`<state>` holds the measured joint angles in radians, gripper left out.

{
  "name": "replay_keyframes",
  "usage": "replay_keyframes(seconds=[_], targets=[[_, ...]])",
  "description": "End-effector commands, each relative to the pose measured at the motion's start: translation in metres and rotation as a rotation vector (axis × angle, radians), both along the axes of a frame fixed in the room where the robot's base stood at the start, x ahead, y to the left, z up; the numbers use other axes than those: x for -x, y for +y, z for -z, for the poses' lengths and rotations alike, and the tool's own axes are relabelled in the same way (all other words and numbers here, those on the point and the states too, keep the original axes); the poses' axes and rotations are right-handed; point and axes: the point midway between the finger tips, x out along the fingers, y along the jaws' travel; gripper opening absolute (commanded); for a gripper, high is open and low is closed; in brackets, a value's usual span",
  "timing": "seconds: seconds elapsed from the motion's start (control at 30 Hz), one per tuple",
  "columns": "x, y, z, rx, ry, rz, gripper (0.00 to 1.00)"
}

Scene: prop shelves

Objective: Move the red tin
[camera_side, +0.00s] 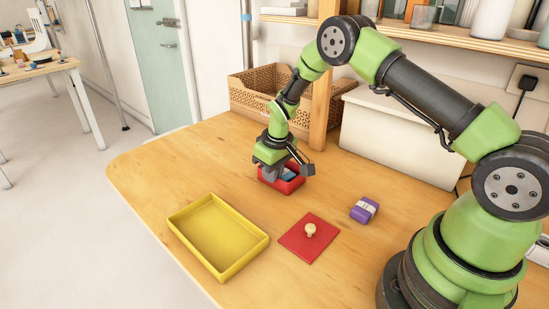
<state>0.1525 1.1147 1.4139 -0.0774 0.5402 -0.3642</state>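The red tin (291,188) stands open on the wooden table, in front of the wicker basket. Something blue (289,176) shows inside it. My gripper (282,172) points down right at the tin and hides its back and left part. I cannot tell whether the fingers touch the tin or what is inside it, nor how far apart they are. A flat red lid (296,243) with a pale wooden knob (310,230) lies on the table nearer the camera, apart from the tin.
An empty yellow tray (256,251) lies at the table's front left edge. A purple block (362,212) with a pale band lies right of the lid. A wicker basket (245,93), a shelf post (324,90) and a white box (390,140) stand behind. Bare table (160,165) lies left.

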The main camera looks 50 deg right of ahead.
Motion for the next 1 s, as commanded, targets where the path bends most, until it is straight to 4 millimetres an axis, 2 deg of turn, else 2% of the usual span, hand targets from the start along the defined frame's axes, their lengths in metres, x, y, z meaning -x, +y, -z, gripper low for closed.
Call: replay_keyframes(seconds=[0.13,0.43,0.47,0.5,0.73,1.0], targets=[[-0.001,0.000,0.010,0.000,-0.001,-0.001,0.10],[-0.002,0.000,0.011,0.000,-0.001,0.000,0.10],[-0.002,0.000,0.011,0.000,-0.001,0.000,0.07],[-0.002,0.000,0.011,0.000,-0.001,0.000,0.00],[-0.002,0.001,0.011,0.000,-0.001,-0.001,0.00],[-0.001,0.019,0.011,0.000,0.000,-0.003,0.00]])
